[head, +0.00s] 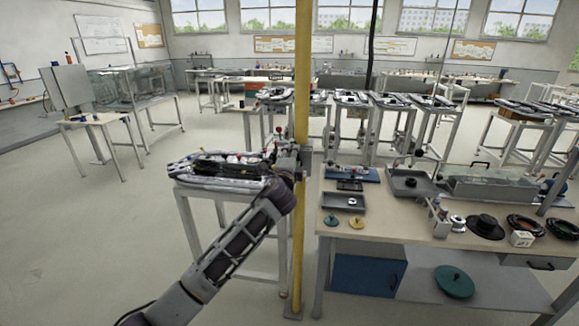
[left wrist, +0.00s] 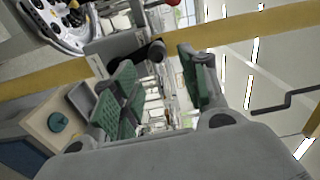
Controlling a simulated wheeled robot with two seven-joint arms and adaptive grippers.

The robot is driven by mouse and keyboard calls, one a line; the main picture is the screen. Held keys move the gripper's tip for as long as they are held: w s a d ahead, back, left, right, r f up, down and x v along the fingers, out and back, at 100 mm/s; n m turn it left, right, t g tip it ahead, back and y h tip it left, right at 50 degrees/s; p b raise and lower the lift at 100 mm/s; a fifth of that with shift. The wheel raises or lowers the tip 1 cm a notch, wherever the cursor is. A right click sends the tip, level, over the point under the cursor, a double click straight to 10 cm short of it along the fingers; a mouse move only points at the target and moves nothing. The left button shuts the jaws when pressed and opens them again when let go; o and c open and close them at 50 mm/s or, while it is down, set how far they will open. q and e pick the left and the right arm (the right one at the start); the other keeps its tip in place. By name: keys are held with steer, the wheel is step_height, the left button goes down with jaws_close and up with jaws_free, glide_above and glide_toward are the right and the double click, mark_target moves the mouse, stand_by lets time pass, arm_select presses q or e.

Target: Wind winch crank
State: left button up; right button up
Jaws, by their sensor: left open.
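A grey winch-like fitting (head: 304,158) is on the yellow post in the head view, partly hidden by my left arm. My left gripper (head: 288,163) is beside it at the post. In the left wrist view the two green-padded fingers of my left gripper (left wrist: 163,88) stand wide apart, with nothing held between them. Beyond the fingers are a grey housing (left wrist: 113,46) and a black rounded part (left wrist: 153,52) in front of the yellow post (left wrist: 235,38). A red knob (left wrist: 173,3) shows at the top edge. I cannot tell which part is the crank. My right gripper is out of view.
A small stand (head: 235,196) with a long dark device stands left of the post. A workbench (head: 400,228) with trays, black rings and discs is at the right. A dark bent bar (left wrist: 285,103) shows in the left wrist view.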

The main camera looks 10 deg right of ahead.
arm_select(q)
steer(key=shift+v, duration=2.85)
steer(key=shift+d, duration=0.15)
